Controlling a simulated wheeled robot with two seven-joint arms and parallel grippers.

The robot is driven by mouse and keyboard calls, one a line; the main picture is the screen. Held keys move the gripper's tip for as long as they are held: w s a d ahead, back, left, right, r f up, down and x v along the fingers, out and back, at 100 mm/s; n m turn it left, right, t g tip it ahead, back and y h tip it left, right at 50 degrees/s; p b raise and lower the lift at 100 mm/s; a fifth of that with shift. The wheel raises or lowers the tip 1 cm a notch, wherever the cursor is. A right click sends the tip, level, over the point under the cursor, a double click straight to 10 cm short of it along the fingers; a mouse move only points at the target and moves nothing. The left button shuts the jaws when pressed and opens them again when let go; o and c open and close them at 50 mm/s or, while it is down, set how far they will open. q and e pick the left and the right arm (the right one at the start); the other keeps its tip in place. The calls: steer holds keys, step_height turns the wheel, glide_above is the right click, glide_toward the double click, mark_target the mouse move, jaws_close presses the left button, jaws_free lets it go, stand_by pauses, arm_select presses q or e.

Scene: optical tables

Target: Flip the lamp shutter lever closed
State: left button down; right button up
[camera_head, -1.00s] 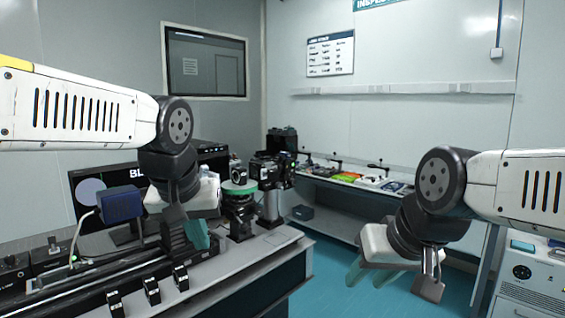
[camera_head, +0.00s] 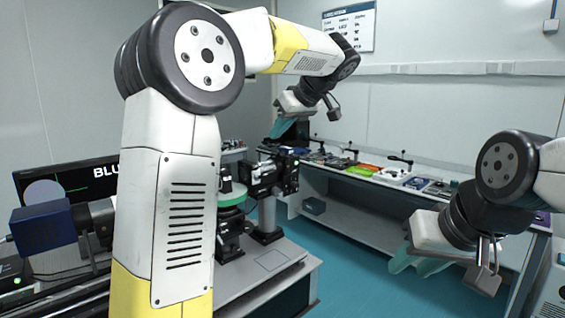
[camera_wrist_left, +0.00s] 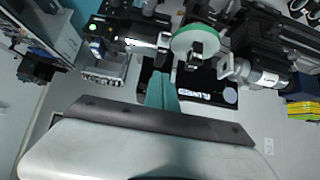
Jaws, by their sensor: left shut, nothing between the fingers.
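No lamp shutter lever can be made out for certain in either view. A dark blue box-shaped housing (camera_head: 45,228), possibly the lamp, sits at the left of the bench in the head view, partly behind my left arm. My left gripper (camera_head: 282,128) is high beyond the bench, with its teal fingers pointing down. In the left wrist view its fingers (camera_wrist_left: 161,90) are together and empty, with bench optics showing beyond them. My right gripper (camera_head: 416,263) hangs over the floor at the right, its teal fingers apart and nothing seen between them.
A green round stage (camera_head: 230,194) and a black optical instrument (camera_head: 272,176) stand on the bench; the stage also shows in the left wrist view (camera_wrist_left: 195,41). A monitor (camera_head: 65,178) stands behind. A side bench (camera_head: 340,205) holds several small items. Teal floor (camera_head: 345,275) is clear between benches.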

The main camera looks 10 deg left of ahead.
arm_select(q)
glide_above(266, 175)
steer(key=a, duration=0.2)
steer(key=f, duration=0.4)
steer(key=w+f, duration=0.1)
steer(key=f, duration=0.2)
steer(key=shift+d, duration=0.25)
steer(key=shift+s+d+f, duration=0.2)
steer(key=shift+d+f, duration=0.05)
steer(key=shift+f, duration=0.3)
steer(key=shift+s+d+f, duration=0.2)
steer(key=shift+d+f, duration=0.05)
steer(key=shift+f, duration=0.25)
steer(key=shift+s+d+f, duration=0.15)
steer(key=shift+d+f, duration=0.1)
steer(key=shift+f, duration=0.3)
steer(key=shift+s+d+f, duration=0.1)
steer(key=shift+f, duration=0.05)
